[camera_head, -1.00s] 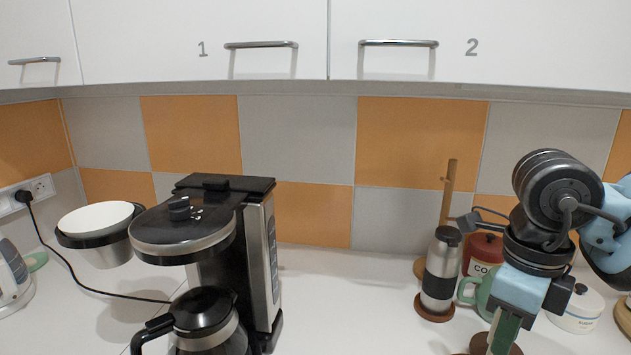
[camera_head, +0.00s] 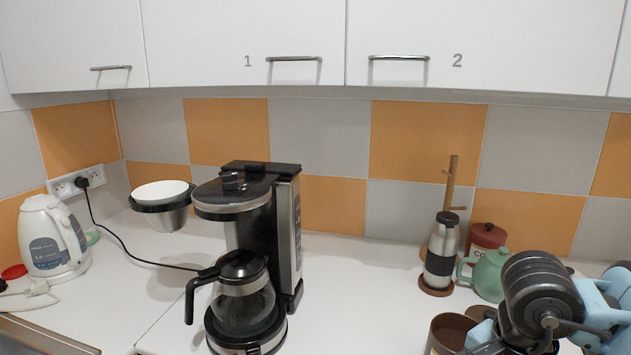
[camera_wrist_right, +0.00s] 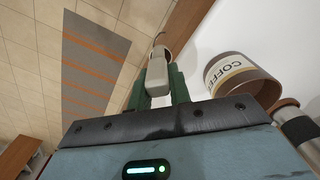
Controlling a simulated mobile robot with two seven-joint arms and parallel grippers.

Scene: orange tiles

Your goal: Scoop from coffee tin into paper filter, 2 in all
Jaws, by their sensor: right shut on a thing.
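The paper filter (camera_head: 160,190) is white and sits in the dark-rimmed filter basket (camera_head: 170,219), swung out left of the coffee maker. The coffee tin (camera_head: 441,338) is open, brown inside, at the bottom edge of the head view. It also shows in the right wrist view, with its label (camera_wrist_right: 229,70), right of my fingers. My right gripper (camera_wrist_right: 158,92) is shut on a pale grey scoop (camera_wrist_right: 157,65) and stands beside the tin, apart from it. In the head view my wrist hides the fingers and scoop. The scoop's contents cannot be seen. My left gripper is out of view.
The coffee maker (camera_head: 292,220) with its glass jug (camera_head: 243,300) stands between basket and tin. A steel grinder (camera_head: 441,252), red canister (camera_head: 487,236) and green teapot (camera_head: 488,274) stand behind the tin. A white kettle (camera_head: 48,236) is far left. Counter between coffee maker and tin is clear.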

